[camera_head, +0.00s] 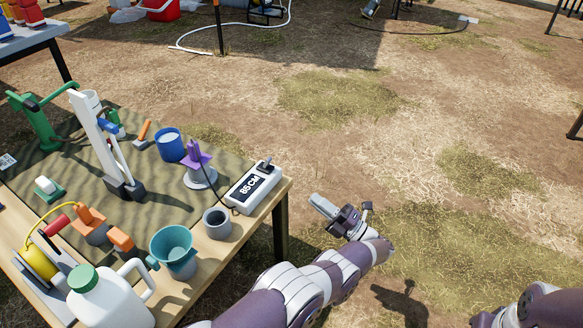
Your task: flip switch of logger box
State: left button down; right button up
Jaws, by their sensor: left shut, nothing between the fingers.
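The logger box (254,187) is a pale box with a dark display reading "85 CM". It lies at the right edge of the wooden table. A dark switch lever (265,164) stands up at its far end. My left gripper (322,205) is past the table's right edge, over the grass, to the right of the box and apart from it. It is shut and empty, with its fingers pointing toward the upper left. Part of my right arm shows at the bottom right corner; its gripper is out of view.
A dark cable runs from a purple device (197,160) to the box. Close by on the table (236,240) stand a grey cup (217,224), a teal funnel cup (173,250), a blue cup (170,146) and a white jug (108,300).

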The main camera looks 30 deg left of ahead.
pick_arm(q)
jog(key=shift+a, duration=0.1)
jog(key=b, duration=0.4)
send_near(269, 163)
jog(key=x, duration=0.6)
jog(key=shift+w+a+f, duration=0.1)
jog(key=shift+w+a, duration=0.15)
jog(key=shift+a, duration=0.2)
